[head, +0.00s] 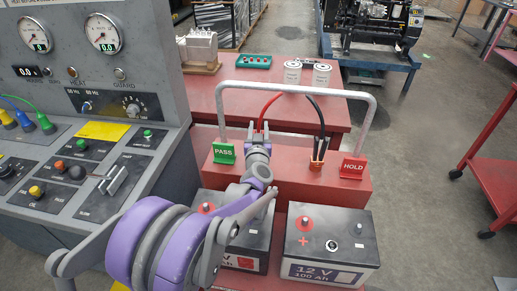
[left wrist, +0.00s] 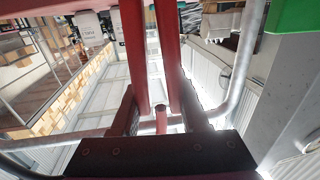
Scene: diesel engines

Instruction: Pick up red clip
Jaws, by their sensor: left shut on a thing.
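The red clip is mostly hidden behind my left gripper (head: 258,142) in the head view; its red cable (head: 267,107) rises from the gripper. In the left wrist view, the red clip (left wrist: 168,55) shows as long red bars running between the two fingers of my left gripper (left wrist: 160,108). The left gripper is shut on the red clip, by the upper face of the red stand (head: 288,182). I cannot tell whether the clip still touches the stand. My right gripper is not in view.
A black-cabled clip (head: 318,152) stands to the right, under a grey tube frame (head: 365,125). The green PASS sign (head: 224,153) and red HOLD sign (head: 352,167) flank the clips. Two batteries, including the right one (head: 330,245), sit in front. A control console (head: 150,75) stands left.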

